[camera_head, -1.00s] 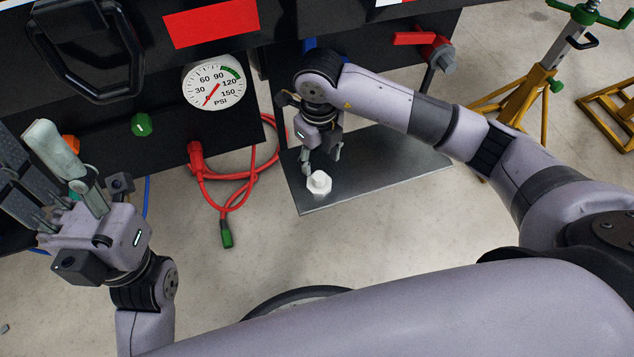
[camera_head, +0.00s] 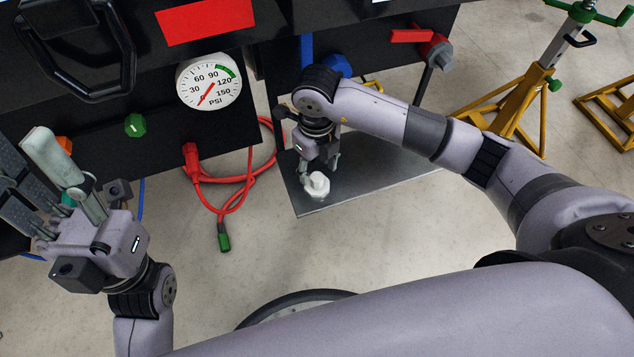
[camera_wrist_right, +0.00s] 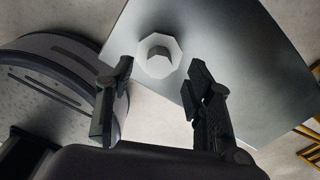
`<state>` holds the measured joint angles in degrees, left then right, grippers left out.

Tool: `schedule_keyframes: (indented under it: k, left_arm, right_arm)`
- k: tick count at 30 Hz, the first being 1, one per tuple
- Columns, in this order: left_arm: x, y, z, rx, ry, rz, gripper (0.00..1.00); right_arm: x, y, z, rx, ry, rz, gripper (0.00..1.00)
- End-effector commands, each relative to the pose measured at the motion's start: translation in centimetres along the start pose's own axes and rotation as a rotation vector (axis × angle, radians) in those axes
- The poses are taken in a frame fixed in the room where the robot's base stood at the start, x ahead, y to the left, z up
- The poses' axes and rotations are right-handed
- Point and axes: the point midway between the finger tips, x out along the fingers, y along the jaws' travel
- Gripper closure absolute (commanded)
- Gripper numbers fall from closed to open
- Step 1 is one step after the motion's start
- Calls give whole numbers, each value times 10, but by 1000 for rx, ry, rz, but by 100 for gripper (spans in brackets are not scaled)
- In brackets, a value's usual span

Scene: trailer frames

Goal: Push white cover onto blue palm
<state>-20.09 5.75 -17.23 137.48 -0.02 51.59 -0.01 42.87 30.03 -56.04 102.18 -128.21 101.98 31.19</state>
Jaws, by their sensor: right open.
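The white cover (camera_head: 317,185), a small octagonal cap with a raised knob, sits on the grey metal plate near its front left edge. It also shows in the right wrist view (camera_wrist_right: 151,66), facing up between the finger ends in the picture. My right gripper (camera_head: 321,163) is open and empty, just behind the cover in the head view. A blue round fitting (camera_head: 337,66), probably the blue palm, is on the dark panel behind my right arm and partly hidden by it. My left gripper (camera_head: 45,180) is at the left by a pale grey-green part; its jaw opening is unclear.
The metal plate (camera_head: 380,172) is mostly bare to the right. A red hose with a green end (camera_head: 223,242) hangs left of it. A PSI gauge (camera_head: 209,80), a green knob (camera_head: 135,125) and a red handle (camera_head: 411,36) are on the panels. Yellow stands (camera_head: 525,100) are at right.

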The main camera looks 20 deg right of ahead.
Motion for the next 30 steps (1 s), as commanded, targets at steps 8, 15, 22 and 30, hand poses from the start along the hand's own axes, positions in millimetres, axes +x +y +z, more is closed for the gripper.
schedule_keyframes:
  k: [8,15,22,30]
  left_arm:
    - [-3,-1,4,6,44,16,60]
    - [-1,0,5,6,41,16,60]
    - [-2,0,5,6,41,16,60]
    - [-2,0,4,5,42,16,60]
  right_arm:
    - [42,1,-3,0,2,2,52]
    - [40,1,-2,0,0,1,52]
    - [40,1,-3,0,1,1,61]
    - [40,1,-3,0,1,0,79]
